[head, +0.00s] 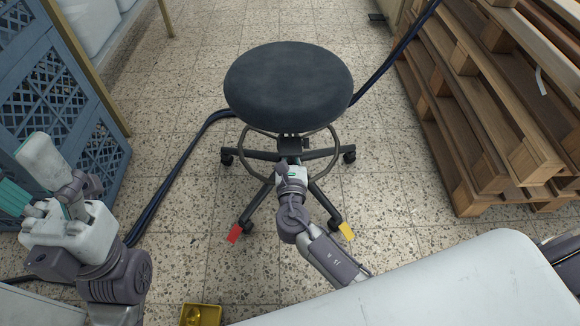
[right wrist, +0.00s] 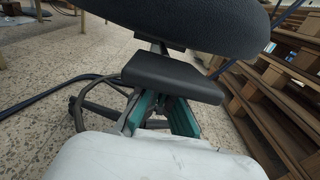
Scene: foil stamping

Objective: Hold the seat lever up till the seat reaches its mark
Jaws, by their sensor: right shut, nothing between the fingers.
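A stool with a round dark seat (head: 288,85) stands upright on the tiled floor. My right gripper (head: 291,166) reaches in under the seat's front edge. In the right wrist view its teal fingers (right wrist: 160,103) are below the paddle, which hides their tips; I cannot tell whether they touch it. It is shut and empty. My left gripper (head: 14,197) is at the far left, away from the stool. I cannot make out a height mark.
Wooden pallets (head: 500,110) are stacked at the right; a blue crate (head: 60,90) stands at the left. A dark cable (head: 175,175) runs behind the stool. Red (head: 234,233) and yellow (head: 346,231) tags are at its front feet. A yellow tray (head: 200,315) lies in front.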

